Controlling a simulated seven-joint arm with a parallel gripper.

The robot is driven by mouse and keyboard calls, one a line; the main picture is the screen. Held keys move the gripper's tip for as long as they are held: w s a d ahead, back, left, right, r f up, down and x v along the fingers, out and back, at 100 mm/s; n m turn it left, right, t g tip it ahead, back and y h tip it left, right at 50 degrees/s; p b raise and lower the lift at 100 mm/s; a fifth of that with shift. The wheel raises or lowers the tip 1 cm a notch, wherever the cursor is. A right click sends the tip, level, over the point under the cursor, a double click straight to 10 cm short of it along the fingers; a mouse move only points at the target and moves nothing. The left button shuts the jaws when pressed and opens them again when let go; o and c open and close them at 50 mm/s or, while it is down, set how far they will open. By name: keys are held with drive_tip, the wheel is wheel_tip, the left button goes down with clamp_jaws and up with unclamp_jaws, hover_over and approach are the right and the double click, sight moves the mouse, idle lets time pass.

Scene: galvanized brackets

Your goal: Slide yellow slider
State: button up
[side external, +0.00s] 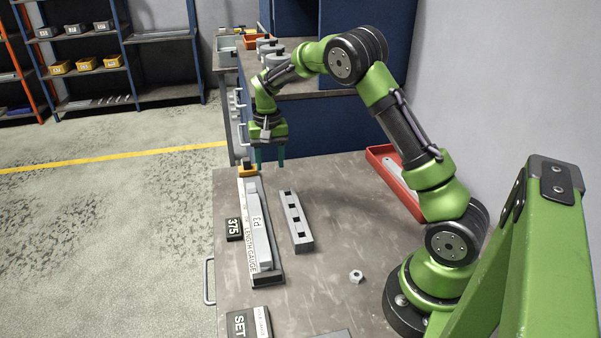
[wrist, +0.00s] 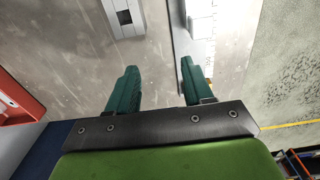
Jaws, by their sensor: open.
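The yellow slider (side external: 248,170) sits at the far end of a length gauge (side external: 268,277), a long pale bar on a dark base. My gripper (side external: 269,163) is open and points down near that far end. In the side view its fingers appear just right of the slider, and nothing is between them. In the wrist view my gripper (wrist: 158,68) shows two separate green fingers. The gauge (wrist: 197,35) runs up from the right finger there.
A grey bar with square holes (side external: 295,222) lies right of the gauge; a block marked 375 (side external: 234,230) lies left. A hex nut (side external: 356,276) and a SET block (side external: 246,325) are nearer. A red tray (side external: 376,156) stands at the back right.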

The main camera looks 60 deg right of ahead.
drive_tip(key=shift+s+a+r, duration=0.1)
drive_tip(key=shift+s+a, duration=0.2)
drive_tip(key=shift+s, duration=0.65)
drive_tip(key=shift+s+a+r, duration=0.1)
drive_tip(key=shift+s+a, duration=0.15)
drive_tip(key=shift+s, duration=0.7)
drive_tip(key=shift+s+a, duration=0.8)
drive_tip(key=shift+s, duration=0.15)
drive_tip(key=s+a+r+n+t+y, duration=0.2)
drive_tip(key=s+a+r+n+t, duration=0.3)
drive_tip(key=s+a+r, duration=0.9)
drive_tip(key=shift+s+a+r+t, duration=0.3)
drive_tip(key=shift+s+r+t, duration=0.6)
drive_tip(key=shift+s, duration=1)
drive_tip(key=shift+f, duration=0.2)
